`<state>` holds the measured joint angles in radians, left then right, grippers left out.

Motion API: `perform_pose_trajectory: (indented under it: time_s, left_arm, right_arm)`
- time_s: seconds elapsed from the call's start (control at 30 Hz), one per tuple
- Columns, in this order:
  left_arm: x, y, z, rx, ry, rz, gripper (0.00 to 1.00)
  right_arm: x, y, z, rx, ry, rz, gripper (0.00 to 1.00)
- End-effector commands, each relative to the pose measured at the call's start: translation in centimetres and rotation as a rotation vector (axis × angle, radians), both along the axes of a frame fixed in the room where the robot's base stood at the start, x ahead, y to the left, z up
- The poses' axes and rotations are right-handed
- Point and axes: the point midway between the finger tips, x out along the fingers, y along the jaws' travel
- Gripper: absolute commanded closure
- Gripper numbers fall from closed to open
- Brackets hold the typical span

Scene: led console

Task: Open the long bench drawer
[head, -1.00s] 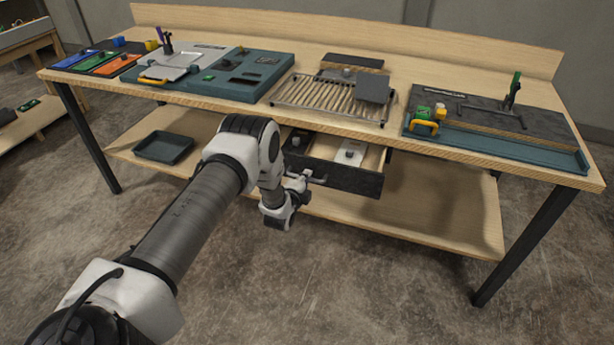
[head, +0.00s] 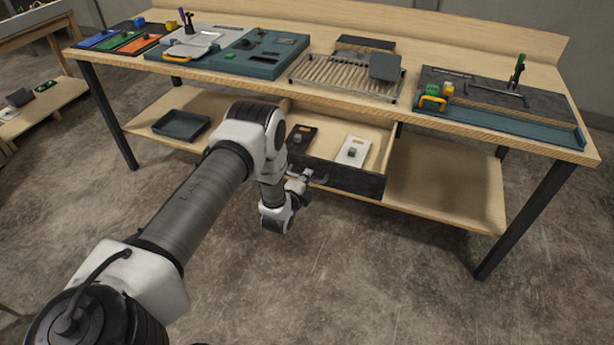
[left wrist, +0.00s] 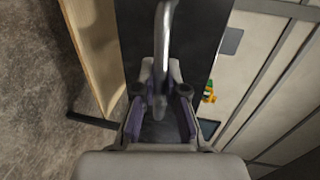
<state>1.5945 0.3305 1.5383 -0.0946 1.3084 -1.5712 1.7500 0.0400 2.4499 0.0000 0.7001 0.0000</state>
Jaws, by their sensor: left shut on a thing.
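The long bench drawer (head: 345,178) stands well out from under the bench top, with its wooden inside and dark front in view. Its metal bar handle (head: 318,180) is on the dark front; the handle also shows in the left wrist view (left wrist: 163,35). My left gripper (head: 298,184) is at the handle, and in the left wrist view its two fingers (left wrist: 160,100) are closed around the bar. A white plate with a grey knob (head: 353,151) and a dark plate with a knob (head: 301,138) lie inside the drawer. My right gripper is not in view.
The bench top carries a slatted rack (head: 345,76), a teal panel (head: 262,65) and a dark board with a teal front tray (head: 505,126). A dark tray (head: 181,125) sits on the lower shelf (head: 440,195). The floor before the bench is clear.

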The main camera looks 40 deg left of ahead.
Motion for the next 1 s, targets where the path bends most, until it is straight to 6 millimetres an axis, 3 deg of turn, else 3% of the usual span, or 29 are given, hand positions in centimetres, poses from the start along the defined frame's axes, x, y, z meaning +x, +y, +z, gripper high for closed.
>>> perform_pose_trajectory:
  time_s: [0.17, 0.2, 0.27, 0.67, 0.77, 1.0]
  left_arm:
    - [0.0, 0.0, 0.0, 0.0, 0.0, 0.001, 1.0]
    - [0.0, 0.0, 0.0, 0.0, 0.0, 0.001, 0.82]
    - [0.0, 0.0, 0.0, 0.0, 0.0, 0.001, 0.63]
    - [-0.7, -0.1, 0.1, 0.0, 0.002, 0.001, 0.63]
    - [-2.4, -0.5, 0.5, -0.002, 0.004, 0.002, 0.63]
    - [-8.3, -1.9, 1.7, -0.003, 0.004, 0.001, 0.63]
  right_arm:
    - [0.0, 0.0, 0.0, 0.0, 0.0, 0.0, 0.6]
    - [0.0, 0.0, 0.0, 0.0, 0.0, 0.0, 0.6]
    - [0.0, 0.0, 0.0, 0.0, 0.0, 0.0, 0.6]
    - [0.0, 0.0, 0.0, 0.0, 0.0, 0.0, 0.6]
    - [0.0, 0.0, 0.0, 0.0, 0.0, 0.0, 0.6]
    - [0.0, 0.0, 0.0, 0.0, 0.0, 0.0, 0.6]
